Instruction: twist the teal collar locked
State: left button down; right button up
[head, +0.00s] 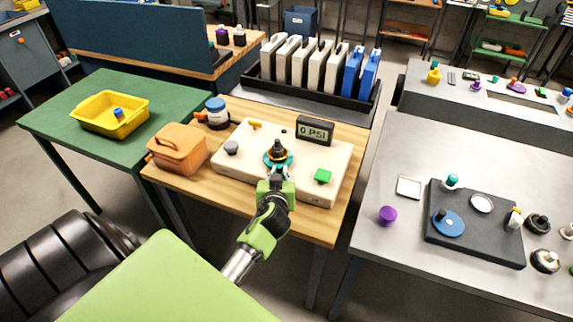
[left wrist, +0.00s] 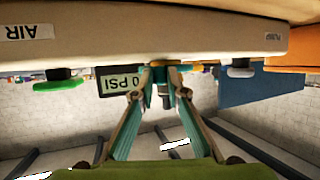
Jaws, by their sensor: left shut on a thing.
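The teal collar (head: 267,160) sits around the base of a dark, cone-shaped fitting (head: 278,148) on top of the cream test box (head: 240,167). My left gripper (head: 279,173) reaches in from the front and is shut on the near side of the collar. In the left wrist view, which is upside down, my left gripper (left wrist: 160,80) has its fingertips close together at the fitting, and the cream box (left wrist: 150,30) fills the top. The fingers partly hide the collar there. The display (head: 314,130) reads 0 PSI. My right gripper is out of view.
A rack of white and blue panels (head: 315,65) stands behind.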

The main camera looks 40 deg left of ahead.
aim_at(267, 171)
pick_arm(q)
jog(key=a+m+h+p, duration=0.1)
jog(key=s+a+m+t+h+p, duration=0.1)
jog(key=shift+r+m+h+p, duration=0.3)
jog(key=shift+r+h, duration=0.05)
jog(key=shift+h, duration=0.05)
jog(key=shift+s+a+f+m+t+h+p, duration=0.15)
jog(key=shift+a+m+t+h+p, duration=0.15)
jog(key=shift+a+m+h+p, duration=0.35)
jog(key=shift+s+a+f+m+t+h+p, duration=0.1)
jog(key=shift+s+a+m+t+h+p, duration=0.2)
jog(key=shift+m+h, duration=0.55)
jog(key=shift+w+d, duration=0.1)
jog(key=shift+w, duration=0.05)
jog(key=shift+h, duration=0.3)
jog(key=c, duration=2.3)
grip_release()
jog(key=shift+o, duration=1.4)
jog(key=shift+w+f, duration=0.1)
jog(key=v, duration=1.2)
